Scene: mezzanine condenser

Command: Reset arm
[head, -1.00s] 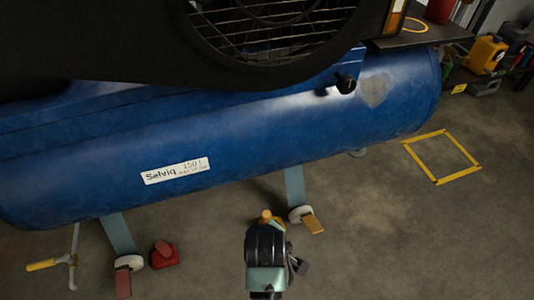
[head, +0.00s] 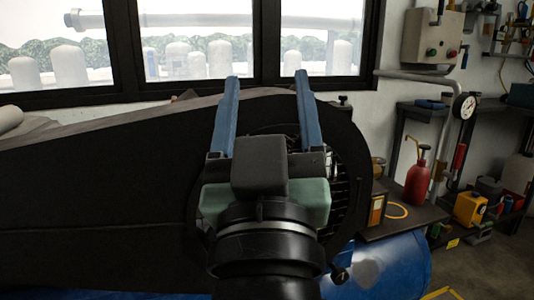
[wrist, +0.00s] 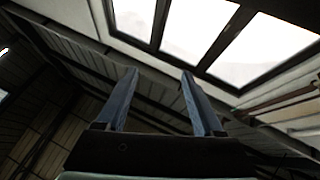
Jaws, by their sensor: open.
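My gripper (head: 268,88) is in the middle of the head view, raised with its two blue fingers pointing up and spread apart. Nothing is between the fingers. It stands in front of the black housing (head: 95,200) with the round fan grille (head: 340,190), which my arm partly hides. In the wrist view my gripper (wrist: 158,85) is open and empty against the ceiling and the bright windows.
The blue tank (head: 385,265) lies below the housing. At right are a bench (head: 405,222) with a red can (head: 417,185), a pressure gauge (head: 465,106) on a pipe, and a wall control box (head: 432,37). Windows (head: 205,45) fill the back.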

